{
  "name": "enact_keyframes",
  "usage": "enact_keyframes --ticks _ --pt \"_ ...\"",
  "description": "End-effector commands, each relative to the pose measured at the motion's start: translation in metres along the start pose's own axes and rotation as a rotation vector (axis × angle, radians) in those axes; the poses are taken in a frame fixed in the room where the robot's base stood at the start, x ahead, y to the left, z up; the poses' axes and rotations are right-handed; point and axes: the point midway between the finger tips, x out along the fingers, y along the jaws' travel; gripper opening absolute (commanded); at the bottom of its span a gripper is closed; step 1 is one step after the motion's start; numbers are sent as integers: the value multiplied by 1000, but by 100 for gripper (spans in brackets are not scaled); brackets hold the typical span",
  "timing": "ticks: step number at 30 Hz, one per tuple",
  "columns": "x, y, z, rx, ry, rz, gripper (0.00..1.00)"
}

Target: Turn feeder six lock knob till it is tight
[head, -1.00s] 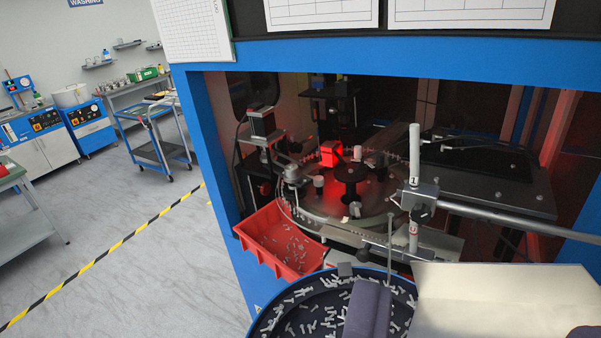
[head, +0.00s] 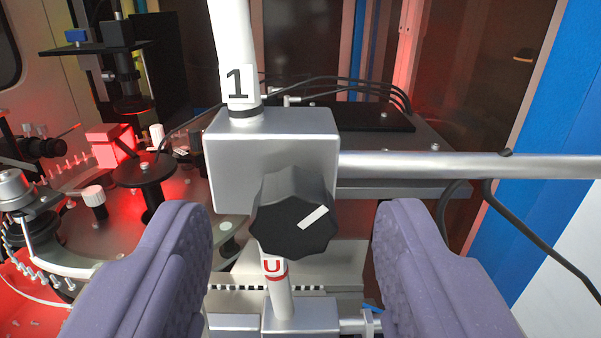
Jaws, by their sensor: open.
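A black lobed knob (head: 285,232) with a white mark slanting up to the right sits on the front of a silver clamp block (head: 232,172). The block is around a white upright post (head: 233,40) marked "1" above it and a red "U" below it; no six is visible. My gripper (head: 293,212) is open, with one purple padded finger on each side of the knob. Both fingers appear apart from it, with a wider gap on the right. Whether the knob is tight cannot be told.
A silver rod (head: 470,165) runs right from the block, and a black cable (head: 535,245) hangs below it. The rotary glass disc with its fixtures and a red bin (head: 30,312) are at left. A blue frame (head: 545,190) stands at right.

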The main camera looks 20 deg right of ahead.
Motion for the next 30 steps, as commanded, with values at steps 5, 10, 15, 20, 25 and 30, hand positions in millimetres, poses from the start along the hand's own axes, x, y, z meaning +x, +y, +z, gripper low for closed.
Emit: enact_keyframes --ticks 5,10,15,20,25,30 --pt "13 0 0 1 0 0 54" --pt "14 0 0 1 -1 -1 54" --pt "14 0 -1 1 0 -1 29" --pt "13 0 -1 1 0 -1 0" --pt "13 0 0 11 0 -1 0" --pt "14 0 1 63 1 -1 0"
